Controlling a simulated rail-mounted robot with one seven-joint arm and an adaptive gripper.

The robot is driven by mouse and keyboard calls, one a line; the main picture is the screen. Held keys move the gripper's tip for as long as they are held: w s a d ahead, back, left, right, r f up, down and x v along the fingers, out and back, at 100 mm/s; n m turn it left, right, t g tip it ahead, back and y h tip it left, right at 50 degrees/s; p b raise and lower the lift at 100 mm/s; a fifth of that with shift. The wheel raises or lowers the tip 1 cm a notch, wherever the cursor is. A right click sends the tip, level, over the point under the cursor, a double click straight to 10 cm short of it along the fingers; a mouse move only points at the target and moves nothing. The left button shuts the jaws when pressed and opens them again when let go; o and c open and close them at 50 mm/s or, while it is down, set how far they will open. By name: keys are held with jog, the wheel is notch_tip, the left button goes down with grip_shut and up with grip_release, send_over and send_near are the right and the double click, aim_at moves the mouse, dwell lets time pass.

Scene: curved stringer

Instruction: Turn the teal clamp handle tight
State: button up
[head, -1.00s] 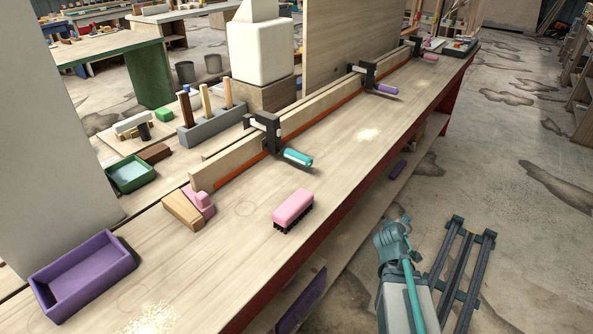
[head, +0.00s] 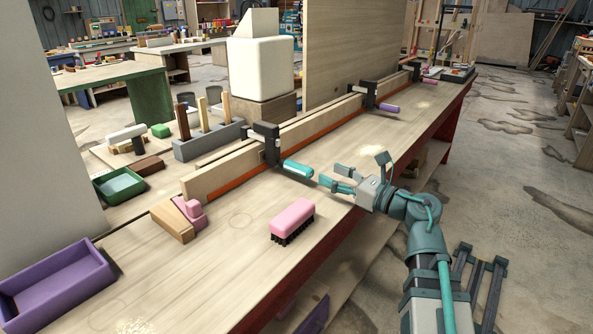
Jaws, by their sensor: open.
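The teal clamp handle (head: 297,169) sticks out to the right from a black clamp (head: 266,145) that grips the long curved wooden stringer (head: 225,174) on the bench. My gripper (head: 335,179) is open, with its teal fingers pointing left toward the handle's free end. A small gap seems to lie between the fingertips and the handle, and nothing is held. A third finger part (head: 383,158) stands up behind them.
A pink brush (head: 292,219) lies on the bench in front of the handle. Farther along the stringer is a clamp with a purple handle (head: 389,108). A purple tray (head: 52,283), pink-and-wood block (head: 180,219) and grey tool holder (head: 208,139) stand left.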

aim_at(297, 167)
jog(key=shift+s+a+f+n+g, duration=0.25)
jog(key=shift+a+f+n+g, duration=0.2)
jog(key=shift+n, duration=0.25)
jog(key=b+x, duration=0.2)
jog(key=x, duration=0.8)
jog(key=shift+a+r, duration=0.15)
jog(key=shift+a, duration=0.1)
grip_shut()
